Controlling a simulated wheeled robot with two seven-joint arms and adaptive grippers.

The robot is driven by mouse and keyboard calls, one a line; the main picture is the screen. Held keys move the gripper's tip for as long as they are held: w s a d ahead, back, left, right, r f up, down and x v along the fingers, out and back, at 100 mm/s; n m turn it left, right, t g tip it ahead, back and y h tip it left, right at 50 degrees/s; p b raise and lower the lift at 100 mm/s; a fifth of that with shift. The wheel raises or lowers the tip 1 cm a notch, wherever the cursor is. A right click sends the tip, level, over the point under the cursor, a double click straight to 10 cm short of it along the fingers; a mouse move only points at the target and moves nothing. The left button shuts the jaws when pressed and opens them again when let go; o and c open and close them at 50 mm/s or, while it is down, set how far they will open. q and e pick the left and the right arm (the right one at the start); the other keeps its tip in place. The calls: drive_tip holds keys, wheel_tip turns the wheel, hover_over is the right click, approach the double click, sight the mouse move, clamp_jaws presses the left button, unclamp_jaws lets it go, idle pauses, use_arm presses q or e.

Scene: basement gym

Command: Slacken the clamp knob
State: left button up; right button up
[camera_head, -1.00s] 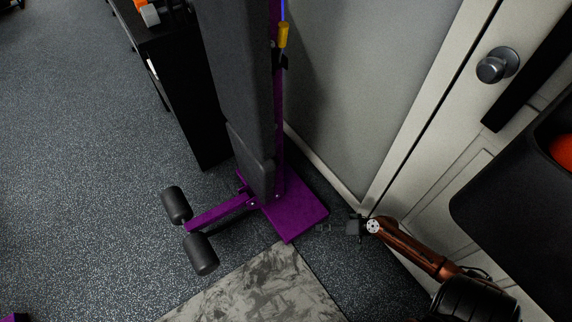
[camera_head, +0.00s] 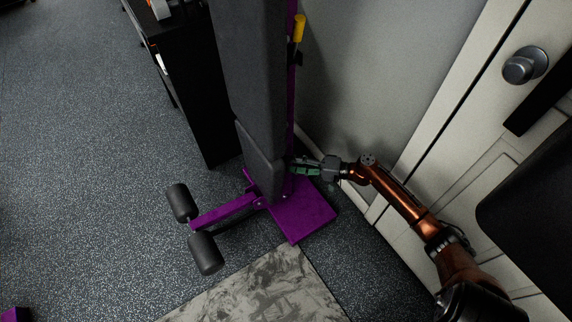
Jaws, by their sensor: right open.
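A folded bench with dark grey pads (camera_head: 262,90) stands upright on a purple base plate (camera_head: 305,212). Its purple post (camera_head: 291,100) runs up behind the pads. A yellow grip (camera_head: 299,28) is near the top of the post, with a small black part (camera_head: 298,58) below it. I cannot tell for sure which part is the clamp knob. My right gripper (camera_head: 303,167) is open beside the lower post, above the base plate, its fingers pointing left at the bench. The fingertips are close to the post; contact cannot be told. My left gripper is out of view.
A black cabinet (camera_head: 200,100) stands left of the bench. Two foam rollers (camera_head: 206,252) stick out low on the left. A door with a round handle (camera_head: 525,66) is at the right. Speckled floor (camera_head: 90,180) is clear on the left.

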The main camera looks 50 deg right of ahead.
drive_tip(key=shift+w+a, duration=0.3)
drive_tip(key=shift+w, duration=0.15)
drive_tip(key=c, duration=1.2)
drive_tip(key=shift+o, duration=0.2)
drive_tip(key=shift+f, duration=0.1)
drive_tip(key=shift+f+m+t+y, duration=0.25)
drive_tip(key=shift+m+t+y, duration=0.2)
drive_tip(key=shift+m+t, duration=0.8)
drive_tip(key=shift+f+m+t+y, duration=0.25)
drive_tip(key=shift+m+t+y, duration=0.2)
drive_tip(key=shift+m+t, duration=0.8)
drive_tip(key=shift+m, duration=0.4)
